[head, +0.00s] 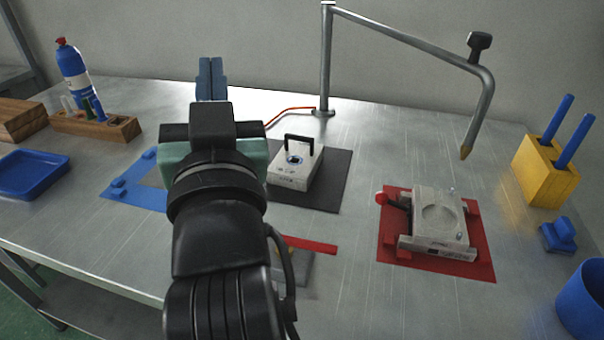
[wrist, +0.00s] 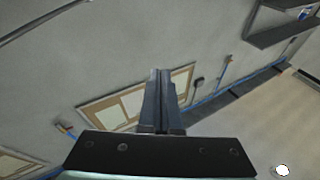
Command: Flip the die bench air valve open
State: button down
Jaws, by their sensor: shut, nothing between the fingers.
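A red flat lever (head: 312,245) shows just right of my forearm in the head view. It lies crosswise over a grey block or plate (head: 300,268), and looks like the air valve handle. My arm hides its left end, so I cannot tell its full setting. My gripper (head: 211,75) is raised above the bench, beyond and left of the lever, with nothing in it. Its two fingers are together; they also show together in the wrist view (wrist: 160,85), against the wall. The gripper is well apart from the lever.
A die block with a black handle (head: 300,145) sits on a dark mat (head: 333,180). A die with a red knob sits on a red mat (head: 470,265) at right. A bent metal post (head: 327,60) overhangs the bench. Bare metal (head: 345,290) lies right of the lever.

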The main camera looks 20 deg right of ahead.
jog(key=w+d+f+m+g+p, duration=0.1)
jog(key=w+d+f+g+p, duration=0.2)
jog(key=p, duration=0.5)
jog(key=m+g+h+p, duration=0.25)
jog(key=g+p, duration=0.95)
jog(key=p, duration=1.3)
send_over(306, 248)
jog(key=s, duration=0.2)
notch_tip(306, 248, down, 9)
jog(key=shift+d+r+m, duration=0.1)
jog(key=shift+d+m, duration=0.25)
jog(key=shift+d, duration=0.1)
jog(key=shift+w, duration=0.1)
jog(key=x, duration=0.9)
jog(key=shift+w+p, duration=0.3)
jog(key=shift+s+a+f+p, duration=0.15)
jog(key=shift+s+a+p, duration=0.45)
jog(key=shift+s, duration=0.2)
jog(key=shift+s+a+f+p, duration=0.1)
jog(key=shift+s+a+p, duration=0.45)
jog(key=shift+s, duration=0.25)
